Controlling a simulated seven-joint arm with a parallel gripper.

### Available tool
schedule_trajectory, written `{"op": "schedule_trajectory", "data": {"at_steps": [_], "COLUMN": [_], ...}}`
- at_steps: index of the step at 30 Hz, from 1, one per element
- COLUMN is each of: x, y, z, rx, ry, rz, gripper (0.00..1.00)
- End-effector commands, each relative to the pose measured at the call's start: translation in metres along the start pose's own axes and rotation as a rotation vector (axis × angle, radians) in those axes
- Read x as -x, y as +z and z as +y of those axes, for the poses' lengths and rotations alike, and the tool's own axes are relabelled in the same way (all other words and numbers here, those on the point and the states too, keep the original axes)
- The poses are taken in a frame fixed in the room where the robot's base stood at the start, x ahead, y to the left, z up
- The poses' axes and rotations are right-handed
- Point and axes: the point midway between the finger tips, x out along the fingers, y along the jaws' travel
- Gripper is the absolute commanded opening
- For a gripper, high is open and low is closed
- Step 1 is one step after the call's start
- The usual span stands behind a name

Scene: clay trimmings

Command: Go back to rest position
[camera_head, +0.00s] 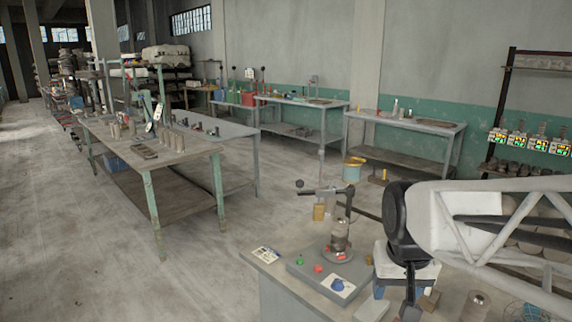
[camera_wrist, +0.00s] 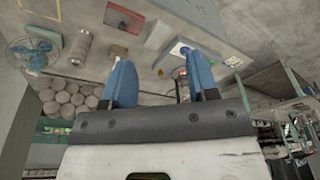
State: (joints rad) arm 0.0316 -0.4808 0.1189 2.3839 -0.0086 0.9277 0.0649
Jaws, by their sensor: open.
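My gripper (camera_wrist: 162,66) shows in the wrist view with its two blue fingers spread apart and nothing between them. In the head view my gripper (camera_head: 396,290) is partly hidden by my own dark wrist parts, at the right side of the near workbench (camera_head: 272,293). It points down, beside the grey board (camera_head: 310,279) that carries a lever press (camera_head: 340,235). I cannot tell its exact height above the bench.
A white card with a blue lump (camera_head: 338,286), red and green pieces (camera_head: 318,268) and a printed card (camera_head: 265,254) lie around the press. A pale block (camera_head: 371,310) and a metal cylinder (camera_head: 475,305) are near my gripper. Open floor (camera_head: 110,265) lies left.

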Motion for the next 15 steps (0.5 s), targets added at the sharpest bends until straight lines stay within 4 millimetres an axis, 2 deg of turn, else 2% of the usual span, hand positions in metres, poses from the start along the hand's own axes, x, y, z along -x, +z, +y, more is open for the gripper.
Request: {"op": "schedule_trajectory", "data": {"at_steps": [3,7,12,15], "x": [0.004,0.004,0.004,0.003], "y": [0.031,0.059,0.083,0.090], "z": [-0.001,-0.001,-0.001,-0.001], "rx": [0.024,0.044,0.064,0.070], "ry": [-0.002,-0.003,-0.004,-0.005], "rz": [0.017,0.027,0.038,0.039], "gripper": [0.54,0.54,0.54,0.54]}}
